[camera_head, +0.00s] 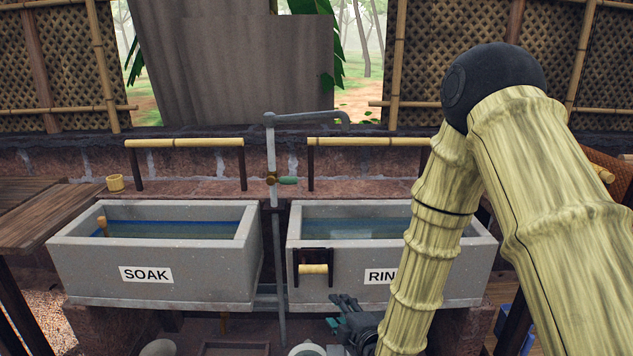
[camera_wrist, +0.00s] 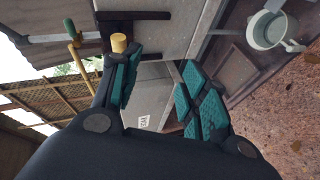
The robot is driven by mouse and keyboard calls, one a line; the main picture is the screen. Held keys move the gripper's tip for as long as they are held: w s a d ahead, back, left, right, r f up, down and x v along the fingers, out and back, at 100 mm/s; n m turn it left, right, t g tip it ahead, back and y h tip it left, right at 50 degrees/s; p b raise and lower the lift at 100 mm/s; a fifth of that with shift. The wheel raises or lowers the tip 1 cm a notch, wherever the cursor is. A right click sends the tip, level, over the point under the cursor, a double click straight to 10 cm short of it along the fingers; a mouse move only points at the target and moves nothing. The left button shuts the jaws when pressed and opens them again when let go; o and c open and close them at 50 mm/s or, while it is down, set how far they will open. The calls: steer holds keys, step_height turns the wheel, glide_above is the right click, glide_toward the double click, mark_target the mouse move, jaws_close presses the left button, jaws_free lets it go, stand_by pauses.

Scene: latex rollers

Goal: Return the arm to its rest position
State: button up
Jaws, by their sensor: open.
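My arm, with bamboo-patterned links, rises on the right of the head view and bends down at a dark elbow joint. My gripper (camera_head: 350,318) is low in front of the right basin (camera_head: 305,282), whose label is partly hidden by the arm and reads "RIN". In the wrist view my gripper (camera_wrist: 158,72) has its two teal-padded fingers spread apart, with nothing held between them. Beyond the fingers a grey basin face with a white label shows, turned on its side.
The "SOAK" basin (camera_head: 90,276) stands left, with a tap pipe (camera_head: 270,150) between the basins. A short bamboo handle (camera_head: 313,269) juts from the right basin's front. A pale pot (camera_wrist: 268,32) sits low near the gripper. A wooden table (camera_head: 40,225) is at left.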

steer(key=s+d+f+m+g+h, duration=0.1)
steer(key=s+d+f+m+g, duration=0.35)
steer(key=s+f, duration=0.5)
steer(key=s+d+f+m+g+h, duration=0.2)
steer(key=s+d+f+m+g, duration=0.15)
steer(key=s+f+m, duration=0.45)
steer(key=s+d+f+m+g+h, duration=0.1)
steer(key=s+d+f+m+g, duration=0.3)
steer(key=s+f, duration=0.65)
steer(key=s+d+f+m+g+h+p, duration=0.1)
steer(key=s+d+m+g, duration=0.2)
steer(key=s, duration=0.8)
step_height(320, 180, up, 12)
steer(key=d+t+p, duration=0.1)
steer(key=p, duration=1.1)
steer(key=shift+d+t, duration=0.15)
steer(key=shift+t, duration=0.15)
